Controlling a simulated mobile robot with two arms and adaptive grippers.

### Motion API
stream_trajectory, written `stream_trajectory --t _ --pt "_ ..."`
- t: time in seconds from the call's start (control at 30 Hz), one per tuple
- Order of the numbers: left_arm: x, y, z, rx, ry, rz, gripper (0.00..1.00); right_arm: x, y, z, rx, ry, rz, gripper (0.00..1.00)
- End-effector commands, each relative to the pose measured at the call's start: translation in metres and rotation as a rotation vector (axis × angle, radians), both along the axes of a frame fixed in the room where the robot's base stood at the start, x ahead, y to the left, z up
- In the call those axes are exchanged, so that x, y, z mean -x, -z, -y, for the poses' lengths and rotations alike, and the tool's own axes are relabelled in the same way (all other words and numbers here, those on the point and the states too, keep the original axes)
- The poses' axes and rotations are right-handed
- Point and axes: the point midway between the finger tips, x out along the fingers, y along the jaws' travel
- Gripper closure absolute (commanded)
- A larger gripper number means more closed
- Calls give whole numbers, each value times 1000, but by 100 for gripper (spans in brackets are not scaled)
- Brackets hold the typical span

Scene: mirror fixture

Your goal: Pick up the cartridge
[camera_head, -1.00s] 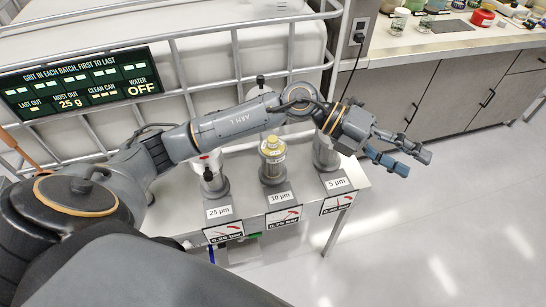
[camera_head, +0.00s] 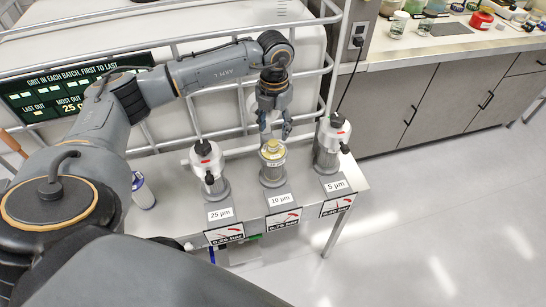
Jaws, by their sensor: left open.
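A cartridge (camera_head: 272,152) with a yellow top stands upright in the middle housing (camera_head: 272,177), behind the 10 µm label. My left gripper (camera_head: 276,128) points down just above and behind the cartridge's top in the picture. Its fingers are spread and hold nothing. I cannot tell whether a finger touches the cartridge. My right gripper is out of view.
Capped housings stand at 25 µm (camera_head: 208,168) and 5 µm (camera_head: 330,145), close on either side. A small pale cylinder (camera_head: 143,191) stands on the left of the bench. A railed white tank (camera_head: 200,90) is behind. Pressure gauge cards hang along the front edge.

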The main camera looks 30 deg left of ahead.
Motion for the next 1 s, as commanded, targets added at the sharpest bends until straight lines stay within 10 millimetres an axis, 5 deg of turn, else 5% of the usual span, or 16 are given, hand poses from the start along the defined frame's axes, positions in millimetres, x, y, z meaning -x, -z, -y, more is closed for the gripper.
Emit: stream_trajectory --t 0.6,0.87,1.0 --pt "-3 67 -4 2 2 -1 46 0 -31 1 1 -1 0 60" --pt "-3 72 -5 2 2 1 46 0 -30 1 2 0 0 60" --pt "-3 72 -5 2 2 1 71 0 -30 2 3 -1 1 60"
